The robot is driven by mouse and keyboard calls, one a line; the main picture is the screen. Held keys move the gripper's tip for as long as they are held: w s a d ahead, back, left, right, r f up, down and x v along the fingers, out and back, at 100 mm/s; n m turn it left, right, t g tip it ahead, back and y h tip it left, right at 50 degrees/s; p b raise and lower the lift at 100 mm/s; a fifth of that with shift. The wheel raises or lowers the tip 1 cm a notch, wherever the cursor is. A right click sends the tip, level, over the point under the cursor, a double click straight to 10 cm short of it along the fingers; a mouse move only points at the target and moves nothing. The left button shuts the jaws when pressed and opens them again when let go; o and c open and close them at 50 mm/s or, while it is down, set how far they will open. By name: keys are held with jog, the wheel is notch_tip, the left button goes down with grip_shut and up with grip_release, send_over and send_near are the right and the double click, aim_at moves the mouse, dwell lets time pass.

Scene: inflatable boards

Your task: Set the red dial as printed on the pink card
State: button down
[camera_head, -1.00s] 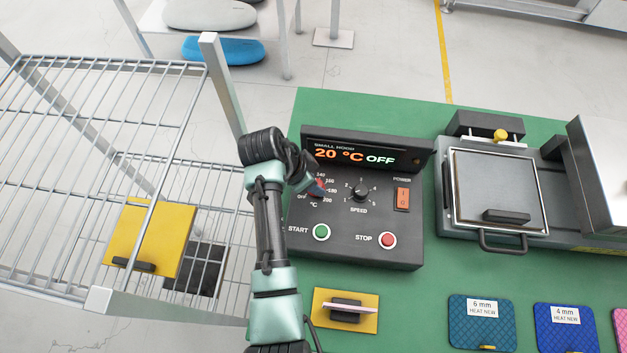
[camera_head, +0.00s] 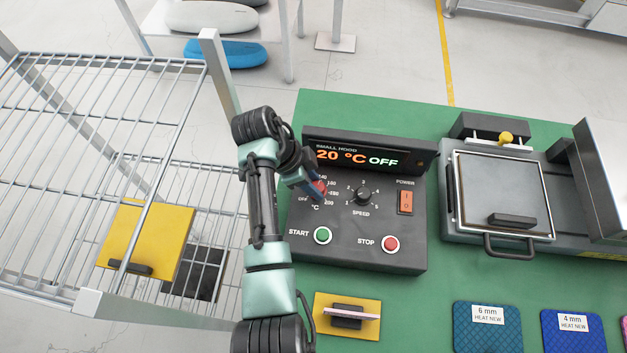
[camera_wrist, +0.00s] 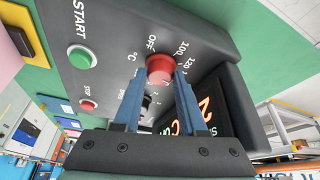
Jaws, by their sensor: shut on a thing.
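The red dial (camera_head: 320,188) is on the left of the black control box (camera_head: 355,250), inside a printed temperature scale with an OFF mark. In the wrist view the red dial (camera_wrist: 160,68) sits between my two blue fingertips. My gripper (camera_head: 315,190) is shut on it; in the wrist view my gripper (camera_wrist: 159,84) has a finger on each side. The dial's pointer is hard to make out. The display (camera_head: 357,156) reads 20 °C OFF. A thin pink card (camera_head: 352,313) stands nearly edge-on in a black holder on a yellow pad; its print cannot be read.
The black speed knob (camera_head: 362,196), orange power switch (camera_head: 405,201), green start button (camera_head: 323,235) and red stop button (camera_head: 391,244) are close by. A wire rack (camera_head: 90,130) stands left, a press (camera_head: 503,195) right. Labelled blue pads lie in front.

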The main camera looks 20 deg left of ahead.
jog(key=shift+c, duration=2.4)
grip_release()
jog(key=p+v, duration=0.2)
jog(key=v, duration=1.1)
